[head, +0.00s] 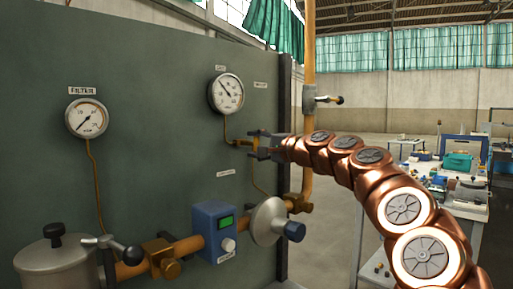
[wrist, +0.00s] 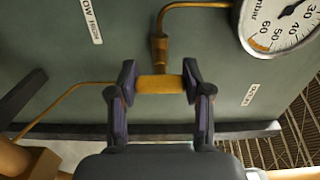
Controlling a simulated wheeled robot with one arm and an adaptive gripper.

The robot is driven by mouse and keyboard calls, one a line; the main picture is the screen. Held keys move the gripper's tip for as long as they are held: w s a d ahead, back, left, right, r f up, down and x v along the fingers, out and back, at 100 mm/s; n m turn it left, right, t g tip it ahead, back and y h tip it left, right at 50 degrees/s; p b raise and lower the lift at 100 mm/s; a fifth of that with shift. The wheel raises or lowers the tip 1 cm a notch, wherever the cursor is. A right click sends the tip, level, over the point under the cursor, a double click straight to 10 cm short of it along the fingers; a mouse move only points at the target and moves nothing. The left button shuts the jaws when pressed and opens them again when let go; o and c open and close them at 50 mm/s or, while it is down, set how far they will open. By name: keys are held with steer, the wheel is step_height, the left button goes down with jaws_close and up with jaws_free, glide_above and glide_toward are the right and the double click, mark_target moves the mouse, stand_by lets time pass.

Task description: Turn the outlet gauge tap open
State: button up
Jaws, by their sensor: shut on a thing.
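The outlet gauge (head: 226,93) is a round white dial on the green panel, and part of a dial (wrist: 284,22) shows at upper right in the wrist view. A thin brass pipe (wrist: 165,20) bends down from beside the dial to a brass fitting. Just below the fitting is the brass gauge tap (wrist: 158,84), a short bar lying crosswise. My gripper (wrist: 160,83) has one fingertip at each end of this bar and is shut on it. In the head view my gripper (head: 264,146) reaches the tap from the right and hides most of it.
The filter gauge (head: 87,118) is at left on the panel (head: 150,60). Below are a blue meter box (head: 214,231), a silver disc-shaped regulator (head: 268,221) and a black-handled valve (head: 110,250). A vertical yellow pipe (head: 309,50) stands behind my gripper. A cluttered workbench (head: 450,180) is at right.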

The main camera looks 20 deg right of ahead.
steer(key=o, duration=1.2)
steer(key=v, duration=1.2)
